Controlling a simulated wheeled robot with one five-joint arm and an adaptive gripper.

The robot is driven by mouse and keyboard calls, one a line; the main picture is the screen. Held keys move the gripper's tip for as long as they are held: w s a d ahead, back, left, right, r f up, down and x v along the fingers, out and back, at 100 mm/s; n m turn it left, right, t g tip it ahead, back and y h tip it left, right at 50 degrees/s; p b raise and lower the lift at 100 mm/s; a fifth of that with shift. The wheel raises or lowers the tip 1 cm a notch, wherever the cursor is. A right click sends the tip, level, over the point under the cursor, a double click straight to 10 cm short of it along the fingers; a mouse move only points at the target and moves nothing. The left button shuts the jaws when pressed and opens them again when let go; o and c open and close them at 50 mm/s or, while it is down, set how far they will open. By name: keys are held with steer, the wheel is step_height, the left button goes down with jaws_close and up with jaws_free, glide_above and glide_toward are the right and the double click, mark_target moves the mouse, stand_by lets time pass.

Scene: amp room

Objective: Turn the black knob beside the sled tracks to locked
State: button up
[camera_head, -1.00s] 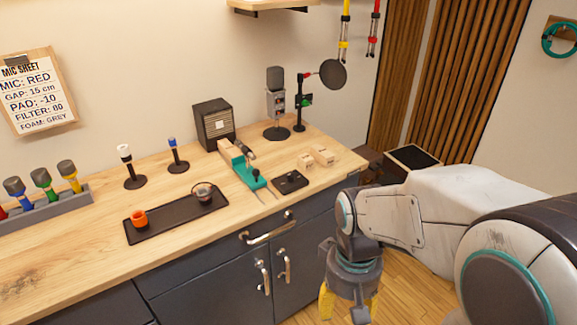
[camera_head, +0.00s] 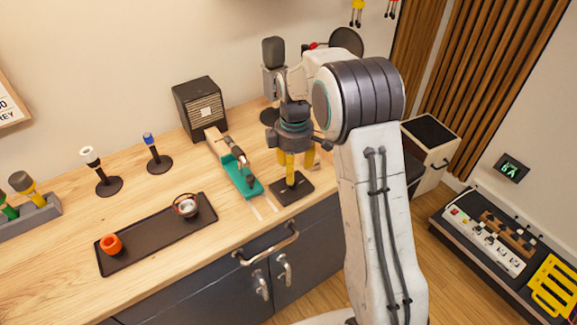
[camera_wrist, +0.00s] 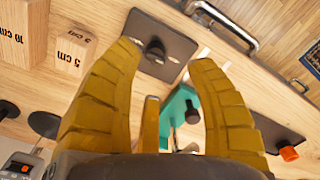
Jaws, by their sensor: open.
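The black knob (camera_wrist: 155,50) stands on a dark square plate (camera_wrist: 148,34) on the wooden counter. In the head view the plate (camera_head: 303,190) lies right of the teal sled (camera_head: 240,180) and its pale tracks (camera_head: 263,208); my yellow fingers hide most of the knob there. My gripper (camera_head: 299,172) points down over the plate. In the wrist view its two fingers (camera_wrist: 163,58) are open and spread, with the knob between and beyond the tips. No contact with the knob shows. The teal sled (camera_wrist: 178,110) shows behind the fingers, with its own black knob (camera_wrist: 192,115).
Wooden blocks (camera_wrist: 72,50) marked in cm stand close beside the plate. A dark tray (camera_head: 150,240) holds an orange cup (camera_head: 110,244) and a small round pot (camera_head: 186,205). A microphone (camera_head: 273,55) and a black speaker box (camera_head: 201,108) stand behind. A drawer handle (camera_head: 266,246) juts out in front.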

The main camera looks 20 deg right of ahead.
steer(key=shift+w+r+n, duration=0.3)
steer(key=shift+w+n, duration=0.55)
steer(key=shift+n, duration=1.05)
steer(key=n, duration=0.1)
steer(key=s+n, duration=0.1)
steer(key=n, duration=0.1)
steer(key=shift+r, duration=0.15)
steer(key=shift+w+n, duration=0.1)
steer(key=shift+n, duration=1)
steer(key=shift+f, duration=0.3)
steer(key=shift+f+p, duration=0.45)
steer(key=shift+f, duration=3)
jaws_close()
